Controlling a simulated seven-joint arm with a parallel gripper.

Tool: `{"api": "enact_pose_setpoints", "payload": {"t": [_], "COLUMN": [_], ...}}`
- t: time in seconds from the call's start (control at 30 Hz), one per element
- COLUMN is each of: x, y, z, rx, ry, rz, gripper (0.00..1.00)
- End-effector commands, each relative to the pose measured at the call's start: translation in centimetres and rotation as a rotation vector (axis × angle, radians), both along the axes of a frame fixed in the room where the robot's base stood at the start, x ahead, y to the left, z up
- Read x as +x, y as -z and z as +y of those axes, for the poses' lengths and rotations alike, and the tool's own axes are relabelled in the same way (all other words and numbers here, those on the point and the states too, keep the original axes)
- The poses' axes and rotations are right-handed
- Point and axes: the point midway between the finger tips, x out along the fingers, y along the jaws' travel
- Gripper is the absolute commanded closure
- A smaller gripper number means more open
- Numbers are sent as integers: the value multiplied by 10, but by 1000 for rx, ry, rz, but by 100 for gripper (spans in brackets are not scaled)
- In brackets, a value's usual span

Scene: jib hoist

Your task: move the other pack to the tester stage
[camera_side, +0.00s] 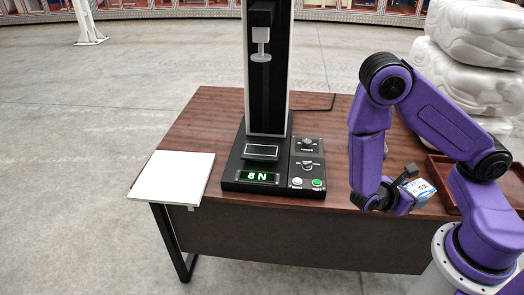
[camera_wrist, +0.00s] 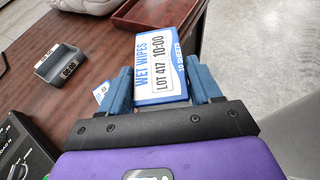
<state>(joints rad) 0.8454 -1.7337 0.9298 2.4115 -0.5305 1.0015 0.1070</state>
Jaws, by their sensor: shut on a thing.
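My gripper (camera_wrist: 160,88) is shut on a white and blue pack (camera_wrist: 162,60). Its label reads "WET WIPES", "LOT 417", "10:00" and "10 SHEETS". The pack sits between the two blue fingers. In the side view my gripper (camera_side: 398,192) is at the right front of the table, with the white and blue pack (camera_side: 420,190) at it. The tester (camera_side: 267,90) stands left of my gripper, its display showing "8 N". Its stage (camera_side: 262,151) is a dark pale-edged block below the raised press head (camera_side: 260,45); no pack shows on it.
A white panel (camera_side: 172,175) lies at the table's left end. A reddish tray (camera_side: 440,168) is at the right, partly hidden by my arm. The wrist view shows a small grey bin (camera_wrist: 62,66) and a blue-white piece (camera_wrist: 101,92) partly behind the left finger. White bags (camera_side: 475,40) are stacked behind.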

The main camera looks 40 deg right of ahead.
Motion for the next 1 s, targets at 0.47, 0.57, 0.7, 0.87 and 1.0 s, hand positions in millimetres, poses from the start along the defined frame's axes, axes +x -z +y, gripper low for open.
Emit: {"api": "enact_pose_setpoints", "payload": {"t": [0.47, 0.57, 0.7, 0.87, 1.0], "x": [-43, -40, -32, -8, 25], "y": [-5, -6, -8, -10, -13], "z": [71, 96, 130, 167, 193], "rx": [1, 0, -1, -2, 0], "ry": [998, 1202, 1467, 1770, 2041], "rz": [0, 1, 2, 2, 1], "gripper": [68, 68, 68, 68, 68]}}
